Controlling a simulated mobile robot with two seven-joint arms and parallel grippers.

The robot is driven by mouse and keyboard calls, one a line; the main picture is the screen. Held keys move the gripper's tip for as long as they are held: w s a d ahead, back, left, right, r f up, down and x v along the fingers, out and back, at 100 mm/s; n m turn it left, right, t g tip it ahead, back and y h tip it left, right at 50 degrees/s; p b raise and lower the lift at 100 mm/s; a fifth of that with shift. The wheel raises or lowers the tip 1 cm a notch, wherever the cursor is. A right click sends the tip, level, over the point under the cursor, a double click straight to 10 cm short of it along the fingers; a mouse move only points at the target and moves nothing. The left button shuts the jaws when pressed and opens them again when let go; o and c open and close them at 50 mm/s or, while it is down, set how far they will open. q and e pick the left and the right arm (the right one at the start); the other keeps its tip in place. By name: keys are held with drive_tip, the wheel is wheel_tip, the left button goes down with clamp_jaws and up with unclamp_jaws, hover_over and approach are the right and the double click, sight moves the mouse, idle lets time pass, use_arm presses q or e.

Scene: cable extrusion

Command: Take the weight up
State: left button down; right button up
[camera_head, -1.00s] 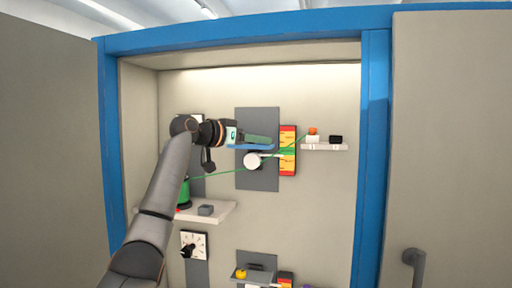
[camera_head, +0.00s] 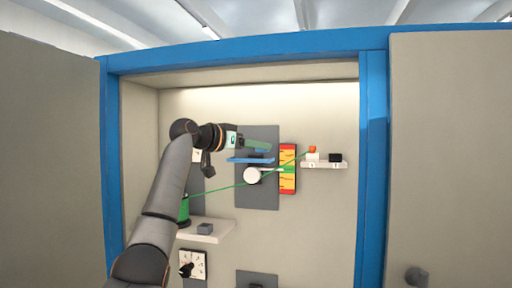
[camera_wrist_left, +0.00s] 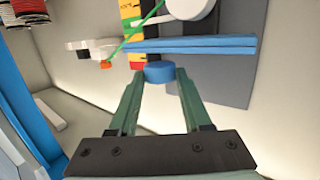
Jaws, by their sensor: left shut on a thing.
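My left gripper (camera_head: 262,147) is just above the blue platform (camera_head: 250,160) in front of a grey panel. In the left wrist view the gripper (camera_wrist_left: 159,80) is shut on a blue round weight (camera_wrist_left: 160,72), held between its green fingertips. The blue platform also shows there as a long bar (camera_wrist_left: 200,45) beyond the weight. In the head view the weight is small and mostly hidden below the fingers. My right gripper is not in view.
A white roller (camera_head: 252,176) sits below the platform, with a green cable (camera_head: 225,188) running past it. A red, yellow and green gauge (camera_head: 288,168) stands right of it. A small shelf (camera_head: 323,165) holds orange, white and black pieces. A lower shelf (camera_head: 220,231) holds a grey block (camera_head: 205,228).

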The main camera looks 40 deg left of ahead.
use_arm(q)
drive_tip(key=shift+s, duration=0.1)
drive_tip(key=shift+s+d+b, duration=0.2)
drive_tip(key=shift+s+b, duration=0.1)
drive_tip(key=shift+b, duration=0.2)
drive_tip(key=s+b, duration=0.1)
drive_tip(key=s+d, duration=0.1)
drive_tip(key=s+d+b, duration=0.1)
drive_tip(key=shift+s+r+b, duration=0.25)
drive_tip(key=shift+s+b, duration=0.05)
drive_tip(key=shift+s, duration=0.05)
drive_tip(key=shift+d, duration=0.1)
